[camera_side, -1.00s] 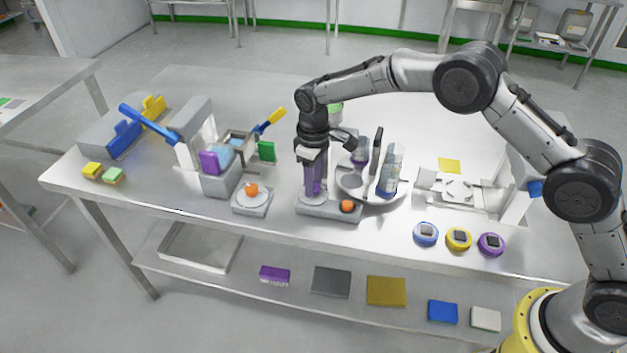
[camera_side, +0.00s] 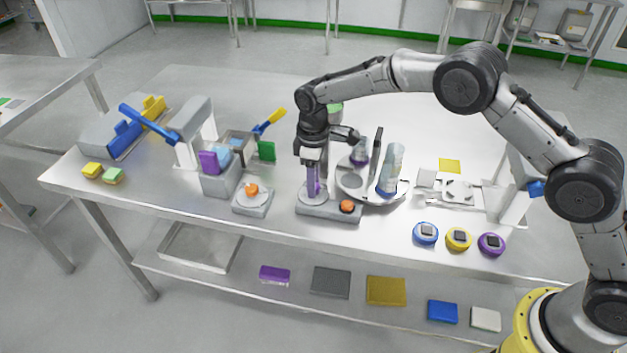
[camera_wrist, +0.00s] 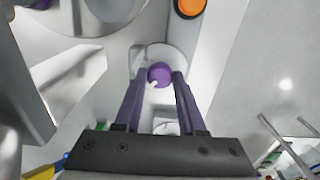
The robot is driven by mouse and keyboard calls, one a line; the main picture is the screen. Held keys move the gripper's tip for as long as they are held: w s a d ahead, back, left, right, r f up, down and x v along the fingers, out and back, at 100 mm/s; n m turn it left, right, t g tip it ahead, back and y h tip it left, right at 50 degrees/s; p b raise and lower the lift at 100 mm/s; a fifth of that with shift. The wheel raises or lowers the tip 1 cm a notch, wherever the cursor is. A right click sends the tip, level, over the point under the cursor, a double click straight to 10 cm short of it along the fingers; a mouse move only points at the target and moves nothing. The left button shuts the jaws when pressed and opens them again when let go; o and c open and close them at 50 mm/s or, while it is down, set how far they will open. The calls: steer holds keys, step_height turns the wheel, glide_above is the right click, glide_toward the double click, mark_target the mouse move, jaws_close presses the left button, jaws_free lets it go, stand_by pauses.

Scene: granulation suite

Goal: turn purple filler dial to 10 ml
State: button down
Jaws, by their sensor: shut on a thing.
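The purple filler dial (camera_wrist: 160,74) is a round purple knob with a small white pointer on a pale disc. It shows between my fingertips in the wrist view. My gripper (camera_wrist: 161,78) is shut on it, one finger at each side. In the side view my gripper (camera_side: 313,192) points straight down over the disc, on a grey base (camera_side: 330,213) near the table's front edge. The fingers hide most of the knob there. No scale marks are readable, so I cannot tell the dial's setting.
An orange button (camera_side: 347,207) sits on the same base, to the right of the dial. A round tray (camera_side: 350,194) with bottles stands close behind right. A second orange-topped unit (camera_side: 252,190) is at left. Blue, yellow and purple round pieces (camera_side: 459,239) lie front right.

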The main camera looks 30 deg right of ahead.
steer(key=shift+c, duration=2.4)
jaws_free()
step_height(320, 180, up, 14)
